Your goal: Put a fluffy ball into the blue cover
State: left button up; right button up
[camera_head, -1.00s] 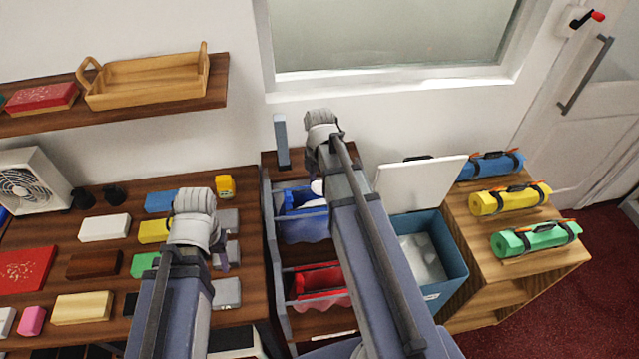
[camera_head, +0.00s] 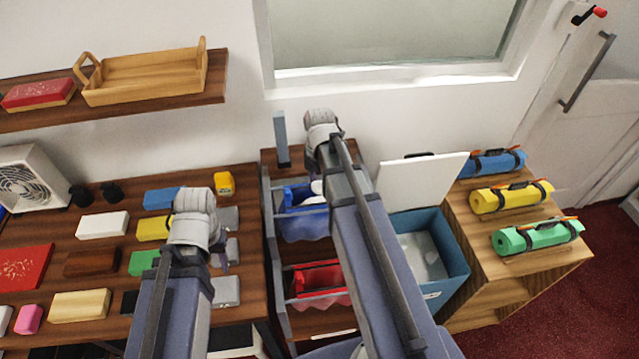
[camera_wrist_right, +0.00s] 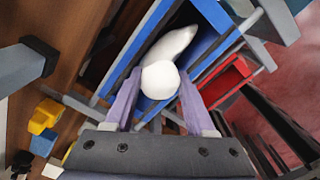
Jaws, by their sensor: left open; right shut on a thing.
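The blue cover (camera_head: 304,224) hangs open in the upper bay of a grey-sided rack. It shows in the right wrist view (camera_wrist_right: 212,14) as a blue-rimmed opening. My right gripper (camera_wrist_right: 158,88) is shut on a white fluffy ball (camera_wrist_right: 160,80), held over this opening. A longer white thing (camera_wrist_right: 175,43) lies beyond the ball, within the blue rim; I cannot tell what it is. In the head view my right arm hides most of that gripper. My left gripper (camera_head: 221,261) is open over the left table, partly hidden by its own wrist.
A red cover (camera_head: 318,278) sits in the lower bay. The left table holds several coloured blocks and a yellow container (camera_head: 224,184). A teal bin (camera_head: 455,255) with a white lid stands right of the rack. Rolled mats (camera_head: 511,197) lie on the right cabinet.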

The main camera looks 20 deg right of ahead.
jog(key=o, duration=1)
jog(key=shift+r, duration=0.15)
dwell(0.4)
notch_tip(320, 180, up, 6)
jog(key=p, duration=0.6)
dwell(0.4)
jog(key=shift+a, duration=0.25)
jog(key=s+a+f+m+b, duration=0.2)
jog(key=s+a+m, duration=0.4)
jog(key=a+m, duration=0.3)
jog(key=s+a+f+m+h+b, duration=0.1)
jog(key=s+a+m, duration=0.5)
jog(key=a+m, duration=0.3)
jog(key=shift+s+a+f+b, duration=0.35)
jog(key=shift+s+a+f, duration=0.05)
jog(key=shift+a, duration=0.85)
